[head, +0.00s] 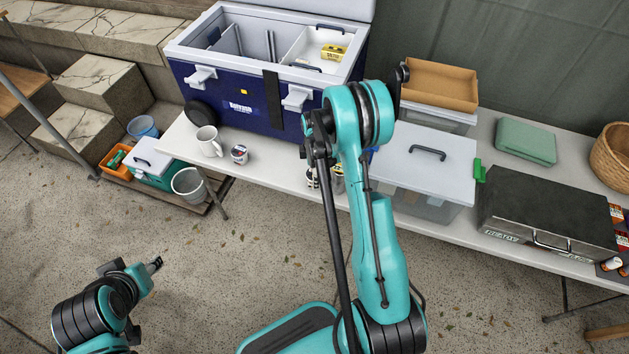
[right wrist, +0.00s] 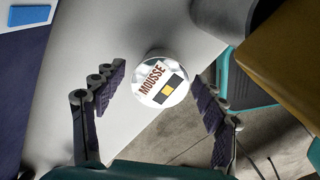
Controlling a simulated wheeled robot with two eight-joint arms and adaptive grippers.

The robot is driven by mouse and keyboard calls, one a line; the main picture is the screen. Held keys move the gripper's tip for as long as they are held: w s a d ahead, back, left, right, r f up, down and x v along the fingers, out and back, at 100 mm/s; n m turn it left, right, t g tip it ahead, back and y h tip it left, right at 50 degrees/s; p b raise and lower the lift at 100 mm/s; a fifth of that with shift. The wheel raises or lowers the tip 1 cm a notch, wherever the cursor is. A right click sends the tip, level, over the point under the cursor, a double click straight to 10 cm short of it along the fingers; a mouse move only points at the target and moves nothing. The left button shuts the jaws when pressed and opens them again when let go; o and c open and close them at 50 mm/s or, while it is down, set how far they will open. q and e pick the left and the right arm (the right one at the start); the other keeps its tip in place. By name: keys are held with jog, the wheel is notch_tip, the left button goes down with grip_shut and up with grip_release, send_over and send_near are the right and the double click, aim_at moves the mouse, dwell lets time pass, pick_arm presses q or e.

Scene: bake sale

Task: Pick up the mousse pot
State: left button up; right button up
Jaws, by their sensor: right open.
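The mousse pot (right wrist: 161,80) stands on the white table in the right wrist view, its round white lid reading "MOUSSE" facing the camera. My right gripper (right wrist: 159,84) is open, with one finger on each side of the pot and a visible gap to both. In the head view my right arm covers much of this spot; small items beside it are too hidden to identify. My left gripper (head: 156,264) is low at the left, over the floor and away from the table; its jaw opening is too small to judge.
A blue cooler (head: 236,106) with an open lid stands behind. A white mug (head: 208,141) and another small pot (head: 239,154) are to the left. A lidded clear box (head: 424,165) and a dark metal case (head: 545,215) are to the right. The table's front edge is close.

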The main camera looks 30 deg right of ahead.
jog(key=c, duration=1.3)
